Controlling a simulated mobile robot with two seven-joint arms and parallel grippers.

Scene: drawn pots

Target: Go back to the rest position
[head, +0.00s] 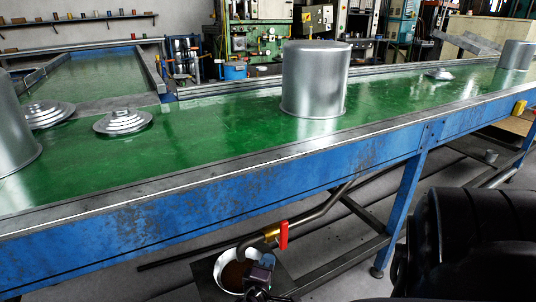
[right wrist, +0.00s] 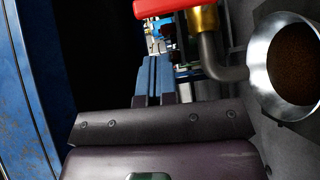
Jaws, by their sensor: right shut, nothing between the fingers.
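My right gripper (head: 260,272) is low in front of the blue table frame, beside a white-rimmed pot (head: 228,276) with brown contents. In the right wrist view its blue fingers (right wrist: 152,82) are closed together, with nothing seen between them. The pot (right wrist: 286,62) is to their right there. A pipe with a brass fitting and a red valve handle (head: 283,234) ends above the pot; the handle (right wrist: 166,7) is close above the fingers in the wrist view. My left gripper is not in view.
A long green-topped table (head: 220,150) with a blue frame crosses the view. A large metal pot (head: 315,85) stands on it, with more pots at both ends and several lids, one (head: 122,122) at left. A table leg (head: 402,215) stands right of my gripper.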

